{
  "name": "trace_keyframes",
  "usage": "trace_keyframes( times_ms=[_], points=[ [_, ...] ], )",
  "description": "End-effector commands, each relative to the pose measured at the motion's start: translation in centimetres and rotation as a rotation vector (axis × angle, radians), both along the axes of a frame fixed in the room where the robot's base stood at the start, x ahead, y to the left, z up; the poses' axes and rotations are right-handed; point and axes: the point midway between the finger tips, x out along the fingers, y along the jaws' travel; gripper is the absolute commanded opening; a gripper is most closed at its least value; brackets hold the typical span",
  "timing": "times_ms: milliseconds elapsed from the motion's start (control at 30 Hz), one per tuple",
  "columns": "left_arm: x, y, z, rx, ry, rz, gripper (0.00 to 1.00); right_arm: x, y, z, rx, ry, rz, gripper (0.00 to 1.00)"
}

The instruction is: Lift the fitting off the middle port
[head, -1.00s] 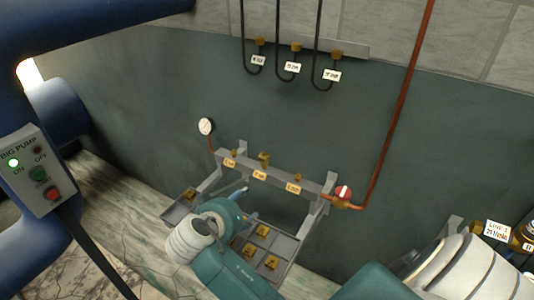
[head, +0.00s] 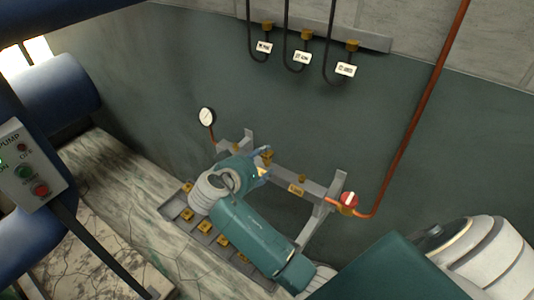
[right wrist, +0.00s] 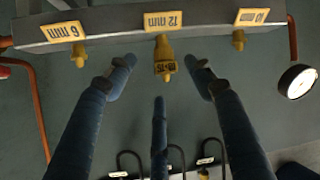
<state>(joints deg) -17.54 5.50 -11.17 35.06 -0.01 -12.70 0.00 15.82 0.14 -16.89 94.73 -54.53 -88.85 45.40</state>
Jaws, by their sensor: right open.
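The brass fitting (right wrist: 165,58) sits on the middle port, under the yellow "12 mm" label (right wrist: 162,20) in the right wrist view. In the head view the fitting (head: 267,156) stands on the grey manifold bar (head: 322,192), partly behind my right gripper (head: 258,165). In the right wrist view my right gripper (right wrist: 164,76) is open, its fingers spread to either side of the fitting's outer end and a third finger below. No finger visibly touches it. My left gripper is not in view.
Smaller brass ports, "6 mm" (right wrist: 79,58) and "10 mm" (right wrist: 239,40), flank the middle one. A gauge (head: 207,116) and a red-handled valve (head: 348,198) mark the bar's ends. A tray (head: 168,209) of brass pieces lies below. Black hoses (head: 327,50) hang above.

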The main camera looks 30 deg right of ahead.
Motion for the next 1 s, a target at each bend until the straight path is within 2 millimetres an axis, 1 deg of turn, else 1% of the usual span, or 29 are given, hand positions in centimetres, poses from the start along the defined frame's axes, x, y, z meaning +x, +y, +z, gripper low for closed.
trace_keyframes(
  times_ms=[67, 200, 333, 467, 633, 667, 700, 767, 800, 867, 900, 1000],
  points=[
    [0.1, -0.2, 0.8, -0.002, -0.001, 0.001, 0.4, 0.5, -0.6, 0.0, -0.004, 0.003, 0.0, 0.53],
    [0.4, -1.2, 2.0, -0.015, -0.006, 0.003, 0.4, 1.7, -1.9, -0.9, -0.005, 0.004, -0.001, 0.53],
    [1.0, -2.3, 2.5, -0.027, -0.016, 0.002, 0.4, 2.4, -3.1, -1.9, -0.003, 0.003, -0.001, 0.53],
    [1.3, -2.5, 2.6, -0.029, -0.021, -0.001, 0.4, 2.7, -3.5, -2.3, 0.0, 0.001, 0.0, 0.53],
    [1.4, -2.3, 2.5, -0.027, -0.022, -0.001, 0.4, 2.7, -3.5, -2.4, 0.001, 0.0, 0.001, 0.53],
    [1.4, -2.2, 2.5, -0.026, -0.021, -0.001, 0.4, 2.7, -3.5, -2.4, 0.001, 0.0, 0.001, 0.51],
    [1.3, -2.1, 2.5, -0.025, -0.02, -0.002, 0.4, 2.7, -3.5, -2.4, 0.0, 0.001, 0.001, 0.43],
    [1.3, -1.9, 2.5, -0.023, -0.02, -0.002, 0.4, 2.7, -3.5, -2.4, 0.0, 0.001, 0.001, 0.31],
    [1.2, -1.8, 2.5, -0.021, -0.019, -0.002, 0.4, 2.7, -3.5, -2.4, 0.0, 0.001, 0.0, 0.23],
    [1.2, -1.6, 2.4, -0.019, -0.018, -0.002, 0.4, 2.7, -3.5, -2.5, 0.0, 0.001, 0.0, 0.12],
    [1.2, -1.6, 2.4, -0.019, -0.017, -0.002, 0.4, 2.7, -3.5, -2.5, 0.001, 0.003, 0.001, 0.04],
    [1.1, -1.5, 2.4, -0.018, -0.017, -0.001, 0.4, 2.6, -3.4, -2.5, 0.001, 0.003, 0.0, 0.03]
  ],
)
